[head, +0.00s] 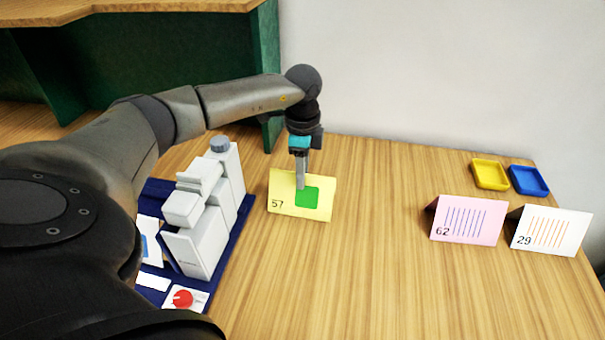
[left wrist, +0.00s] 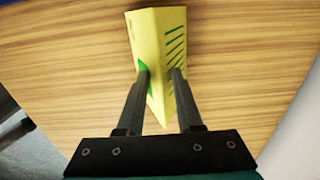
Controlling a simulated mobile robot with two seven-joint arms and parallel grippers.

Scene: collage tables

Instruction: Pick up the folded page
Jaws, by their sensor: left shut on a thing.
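A yellow folded page (head: 283,200) with a green square and the number 57 stands tent-like on the wooden table, left of the middle. In the left wrist view the yellow folded page (left wrist: 157,40) shows its ridge, with green stripes on its right face. My left gripper (head: 301,186) comes down on it from above. Its two fingers (left wrist: 160,75) lie one on each side of the ridge, shut on the page. A pink folded page (head: 468,221) numbered 62 and a white folded page (head: 552,231) numbered 29 stand at the right. My right gripper is not in view.
A white machine (head: 204,215) stands on a dark blue mat (head: 236,229) with cards, left of the yellow page. A yellow tray (head: 490,174) and a blue tray (head: 529,180) lie at the back right. The table's middle is clear.

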